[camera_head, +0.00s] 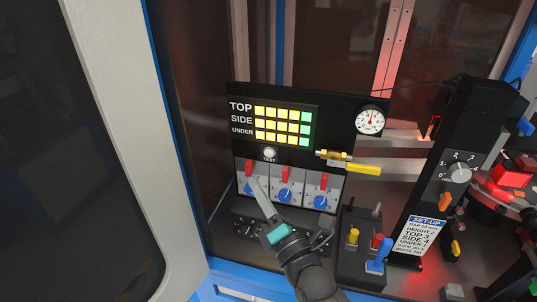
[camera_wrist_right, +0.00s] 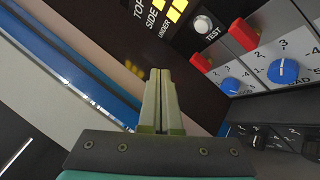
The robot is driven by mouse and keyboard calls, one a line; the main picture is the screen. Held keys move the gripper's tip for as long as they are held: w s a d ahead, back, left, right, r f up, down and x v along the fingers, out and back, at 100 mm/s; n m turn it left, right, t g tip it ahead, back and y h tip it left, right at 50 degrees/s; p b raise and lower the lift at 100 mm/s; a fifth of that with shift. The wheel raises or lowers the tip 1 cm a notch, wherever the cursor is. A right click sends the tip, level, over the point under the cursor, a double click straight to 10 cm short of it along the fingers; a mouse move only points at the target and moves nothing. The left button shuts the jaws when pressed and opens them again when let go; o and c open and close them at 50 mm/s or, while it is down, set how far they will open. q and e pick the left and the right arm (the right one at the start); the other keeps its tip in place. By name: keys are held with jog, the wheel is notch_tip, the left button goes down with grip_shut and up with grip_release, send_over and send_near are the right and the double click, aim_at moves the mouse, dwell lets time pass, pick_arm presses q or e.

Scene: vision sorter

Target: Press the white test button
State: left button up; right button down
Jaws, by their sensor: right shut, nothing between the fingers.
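The white test button (camera_head: 269,152) is a round light cap above the word TEST on the black panel (camera_head: 340,103), under the rows of yellow and green lights. In the right wrist view the white test button (camera_wrist_right: 203,25) shows at the upper right, beyond and to the right of my fingertips. My right gripper (camera_head: 255,183) is shut and empty. Its fingertips are below the button in the head view, in front of the left red switch and blue knob, and apart from the button. The right gripper also shows in the wrist view (camera_wrist_right: 160,75). My left gripper is not in view.
Red switches (camera_head: 285,172) and blue knobs (camera_head: 285,196) line the grey panel below the button. A yellow-handled valve (camera_head: 360,168) and a dial gauge (camera_head: 370,121) are to the right. A black post (camera_head: 440,200) with a knob stands farther right. An open door (camera_head: 120,120) fills the left.

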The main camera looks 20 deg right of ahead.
aim_at(269, 153)
jog(key=shift+w+d+b, duration=0.55)
jog(key=shift+w+d, duration=0.25)
jog(key=shift+w, duration=0.35)
jog(key=shift+w+d+b, duration=0.6)
jog(key=shift+w+d, duration=0.15)
jog(key=shift+w, duration=0.4)
jog(key=shift+w+d+b, duration=0.55)
jog(key=shift+w+d, duration=0.25)
jog(key=shift+w, duration=0.35)
jog(key=shift+w+d, duration=0.25)
jog(key=shift+w, duration=0.1)
jog(key=shift+w+d, duration=0.2)
jog(key=shift+w, duration=0.15)
jog(key=shift+s+a, duration=0.1)
jog(key=shift+s, duration=0.05)
jog(key=shift+s+a+p, duration=0.35)
jog(key=shift+s+p, duration=0.1)
jog(key=shift+s, duration=0.15)
